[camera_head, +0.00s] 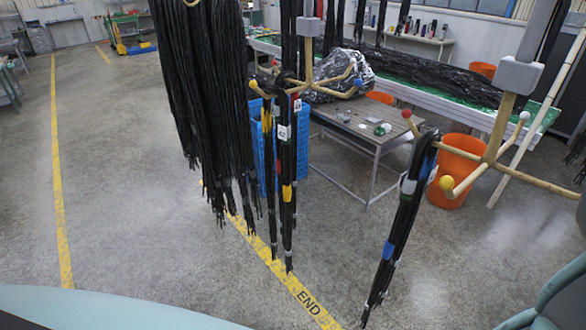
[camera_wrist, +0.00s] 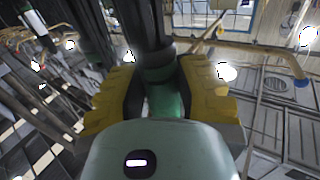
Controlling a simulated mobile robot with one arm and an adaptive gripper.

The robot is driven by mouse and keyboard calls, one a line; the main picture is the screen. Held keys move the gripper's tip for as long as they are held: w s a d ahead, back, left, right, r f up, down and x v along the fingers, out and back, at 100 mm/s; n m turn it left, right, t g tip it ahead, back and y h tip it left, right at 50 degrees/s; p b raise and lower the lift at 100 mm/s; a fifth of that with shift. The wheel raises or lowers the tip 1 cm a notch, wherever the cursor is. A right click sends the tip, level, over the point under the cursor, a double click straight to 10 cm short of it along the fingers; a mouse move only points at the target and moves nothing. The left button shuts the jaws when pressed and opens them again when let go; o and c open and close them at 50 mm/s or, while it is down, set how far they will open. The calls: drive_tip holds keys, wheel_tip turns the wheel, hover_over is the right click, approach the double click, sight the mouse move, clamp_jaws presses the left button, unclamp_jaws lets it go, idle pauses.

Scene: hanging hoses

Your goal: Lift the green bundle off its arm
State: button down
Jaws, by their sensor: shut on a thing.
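In the wrist view, my gripper (camera_wrist: 163,92) has its two yellow fingers closed around a dark bundle with a green band (camera_wrist: 168,98). The bundle rises from between the fingers toward the top of the picture. A wooden arm (camera_wrist: 262,52) passes close by on the right. Whether the held bundle still rests on an arm I cannot tell. In the head view, a black bundle (camera_head: 402,218) with blue and white bands hangs at the red-tipped arm of the right wooden rack (camera_head: 492,152). My gripper does not show there.
In the head view, a middle rack (camera_head: 308,85) carries black bundles (camera_head: 287,150) with coloured bands. A thick mass of black hoses (camera_head: 203,100) hangs at left. A grey table (camera_head: 368,132), a blue crate (camera_head: 262,165) and an orange bin (camera_head: 455,165) stand behind. The left floor is open.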

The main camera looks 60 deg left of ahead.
drive_tip(key=s+p, duration=0.4)
drive_tip(key=s, duration=0.5)
drive_tip(key=shift+s+d+r+p, duration=0.15)
drive_tip(key=shift+s+d+p, duration=0.15)
drive_tip(key=shift+d, duration=0.1)
idle(0.4)
idle(0.5)
